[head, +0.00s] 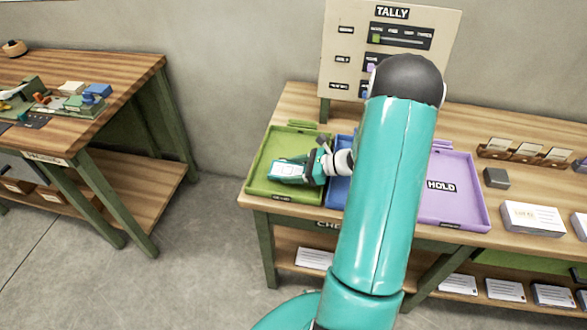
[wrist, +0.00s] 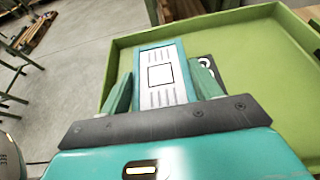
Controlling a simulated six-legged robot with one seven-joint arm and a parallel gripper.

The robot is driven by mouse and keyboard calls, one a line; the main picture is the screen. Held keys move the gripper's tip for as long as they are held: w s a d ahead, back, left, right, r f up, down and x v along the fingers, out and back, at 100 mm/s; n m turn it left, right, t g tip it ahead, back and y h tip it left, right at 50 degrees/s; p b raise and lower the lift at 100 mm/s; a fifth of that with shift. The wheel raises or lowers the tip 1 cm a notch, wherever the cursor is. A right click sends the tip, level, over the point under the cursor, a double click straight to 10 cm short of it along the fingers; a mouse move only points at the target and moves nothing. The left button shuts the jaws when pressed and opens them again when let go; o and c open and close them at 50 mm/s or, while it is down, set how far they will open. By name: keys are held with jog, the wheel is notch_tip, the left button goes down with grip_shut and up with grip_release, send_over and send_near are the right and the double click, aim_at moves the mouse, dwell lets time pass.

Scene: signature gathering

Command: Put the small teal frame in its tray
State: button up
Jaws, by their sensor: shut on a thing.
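The small teal frame (wrist: 160,76) holds a white printed sheet and sits between the two fingers of my gripper (wrist: 160,88), which is shut on it. In the head view the teal frame (head: 287,170) is over the green tray (head: 262,157), at the left end of the table. The green tray also shows in the wrist view (wrist: 262,45), with a dark label partly hidden behind the frame. I cannot tell whether the frame touches the tray floor. My gripper (head: 296,171) reaches in from the right in the head view.
A blue tray (head: 338,192), mostly hidden by my arm, stands beside the green one. A purple tray (head: 462,205) marked HOLD lies to its right. A TALLY board (head: 345,50) stands behind. A card stack (head: 532,220) and a dark block (head: 496,178) are further right.

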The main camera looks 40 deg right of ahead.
jog(key=shift+s+f, duration=0.15)
jog(key=shift+f, duration=0.4)
jog(key=o, duration=1)
jog(key=shift+f, duration=0.15)
jog(key=shift+r, duration=0.4)
jog(key=v, duration=1.2)
jog(key=shift+r, duration=0.35)
jog(key=a+r+n+g+h, duration=0.1)
jog(key=a+r+n+g, duration=0.4)
jog(key=a, duration=0.4)
jog(key=a+r+n+g+h, duration=0.1)
jog(key=a+r+n+g, duration=0.1)
jog(key=a+r+n, duration=0.6)
jog(key=s+a+r+n+t+h, duration=0.1)
jog(key=s+a+r+n+h, duration=0.2)
jog(key=a+n, duration=0.4)
jog(key=s+a+r+n+t+h, duration=0.1)
jog(key=s+a+r+n+h, duration=0.3)
jog(key=s+a+n, duration=0.3)
jog(key=shift+r+n+t, duration=0.3)
jog(key=shift+r, duration=0.35)
